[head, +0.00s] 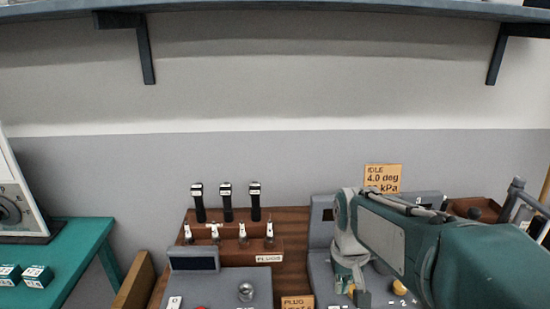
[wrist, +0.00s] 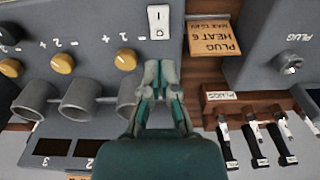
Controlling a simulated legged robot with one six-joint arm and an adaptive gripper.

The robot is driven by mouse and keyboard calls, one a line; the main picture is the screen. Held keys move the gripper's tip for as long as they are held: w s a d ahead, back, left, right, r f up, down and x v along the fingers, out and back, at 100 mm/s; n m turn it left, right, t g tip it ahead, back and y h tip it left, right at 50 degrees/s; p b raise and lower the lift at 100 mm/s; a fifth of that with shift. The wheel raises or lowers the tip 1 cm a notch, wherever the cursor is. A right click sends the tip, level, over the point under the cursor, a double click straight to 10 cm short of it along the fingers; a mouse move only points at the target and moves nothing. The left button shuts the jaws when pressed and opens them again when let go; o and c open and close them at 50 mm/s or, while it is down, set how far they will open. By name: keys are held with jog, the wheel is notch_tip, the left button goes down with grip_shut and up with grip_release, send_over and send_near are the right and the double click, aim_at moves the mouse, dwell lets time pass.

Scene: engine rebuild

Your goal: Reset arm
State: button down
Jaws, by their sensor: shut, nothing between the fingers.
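My gripper (wrist: 160,68) shows in the wrist view with its two grey-green fingers together and nothing between them. It hangs over a grey panel (wrist: 95,78) with grey cups (wrist: 85,98) and yellow knobs (wrist: 62,63). The fingertips are close to a white switch (wrist: 158,22) and beside one of the cups; I cannot tell whether they touch. In the head view my arm reaches in from the right, and the gripper (head: 352,287) points down over the panel, partly hidden by the frame's lower edge and the arm.
A wooden rack marked PLUGS (head: 269,258) holds several plugs, with black-handled tools (head: 226,202) behind. An orange IDLE card (head: 383,178) stands at the back. A teal table (head: 75,262) with small boxes (head: 37,276) is at left. A shelf (head: 300,12) runs overhead.

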jog(key=s+r+t, duration=0.4)
jog(key=s+t, duration=0.1)
jog(key=s, duration=0.7)
jog(key=shift+s+r, duration=0.15)
jog(key=shift+s, duration=0.25)
